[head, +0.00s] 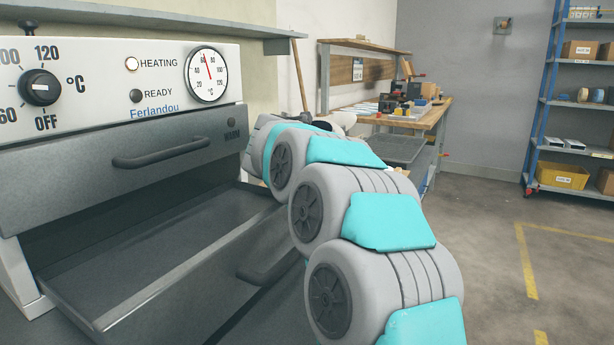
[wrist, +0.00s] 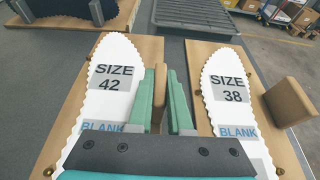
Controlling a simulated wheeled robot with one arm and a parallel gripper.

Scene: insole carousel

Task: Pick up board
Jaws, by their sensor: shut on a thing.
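In the wrist view, a tan board (wrist: 151,47) lies at the left. It bears a white, scallop-edged blank (wrist: 118,47) marked SIZE 42. A wooden block handle (wrist: 159,85) stands at its right edge. My gripper (wrist: 164,88) has its green fingers on either side of this handle, shut on it. My wrist's dark front edge hides the near end of the board. A second tan board (wrist: 288,155) with a blank (wrist: 224,62) marked SIZE 38 lies to the right. In the head view my arm covers the middle, and neither gripper nor boards can be made out.
The second board's handle (wrist: 290,101) stands at its right edge. A dark slatted surface (wrist: 195,14) lies beyond the boards. In the head view, an oven (head: 115,85) with an open drawer (head: 165,270) is close at left. A workbench (head: 436,112) and blue shelving (head: 546,95) stand farther back.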

